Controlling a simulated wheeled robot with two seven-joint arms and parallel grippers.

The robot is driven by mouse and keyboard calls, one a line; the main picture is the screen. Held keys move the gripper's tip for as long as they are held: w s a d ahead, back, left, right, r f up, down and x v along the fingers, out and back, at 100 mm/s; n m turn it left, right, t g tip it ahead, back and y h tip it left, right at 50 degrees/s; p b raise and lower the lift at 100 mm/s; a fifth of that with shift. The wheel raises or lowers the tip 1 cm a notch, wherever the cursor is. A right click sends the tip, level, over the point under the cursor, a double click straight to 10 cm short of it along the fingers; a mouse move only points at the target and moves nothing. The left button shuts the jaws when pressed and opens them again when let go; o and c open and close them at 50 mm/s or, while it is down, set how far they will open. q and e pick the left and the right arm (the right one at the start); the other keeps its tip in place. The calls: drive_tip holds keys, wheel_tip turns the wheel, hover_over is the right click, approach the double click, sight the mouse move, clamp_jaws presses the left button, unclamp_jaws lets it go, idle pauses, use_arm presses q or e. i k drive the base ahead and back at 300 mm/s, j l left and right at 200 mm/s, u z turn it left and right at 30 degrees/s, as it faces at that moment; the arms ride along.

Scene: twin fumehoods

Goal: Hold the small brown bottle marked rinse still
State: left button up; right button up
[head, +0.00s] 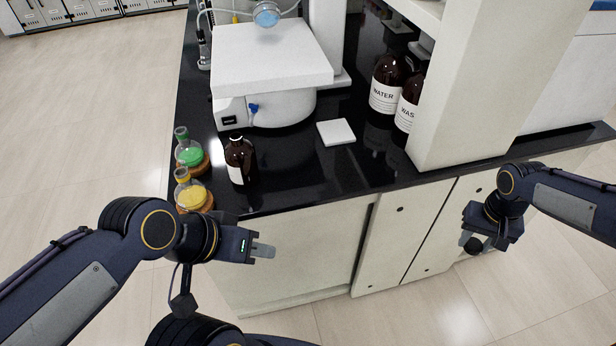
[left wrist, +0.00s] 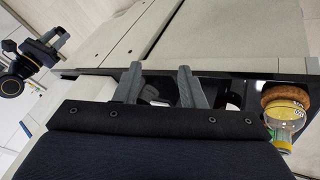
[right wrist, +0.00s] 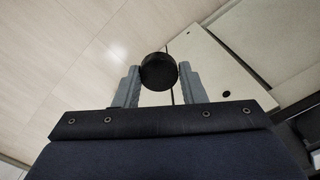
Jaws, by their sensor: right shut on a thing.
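A small brown bottle (head: 238,162) with a white label stands upright near the front left corner of the black bench top. Its label writing is not readable here. My left gripper (head: 263,251) is in front of the bench edge, below and right of the bottle, apart from it. In the left wrist view its fingers (left wrist: 160,72) are spread with nothing held between them. My right gripper (head: 485,242) is low in front of the cabinets at the right. In the right wrist view it is shut on a round black cap-like piece (right wrist: 158,72).
A green flask (head: 189,152) and a yellow flask (head: 190,193) sit on cork rings left of the bottle. A white apparatus (head: 270,70) stands behind. A white square pad (head: 336,132) lies to the right. Large brown bottles (head: 385,85) stand further back.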

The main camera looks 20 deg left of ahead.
sight(240, 154)
drive_tip(key=l+u, duration=0.2)
drive_tip(key=u, duration=0.2)
drive_tip(key=l+u, duration=0.2)
drive_tip(key=u, duration=0.25)
drive_tip(key=l+u, duration=0.15)
drive_tip(key=u, duration=0.25)
drive_tip(key=k+l+u, duration=0.15)
drive_tip(key=u, duration=0.3)
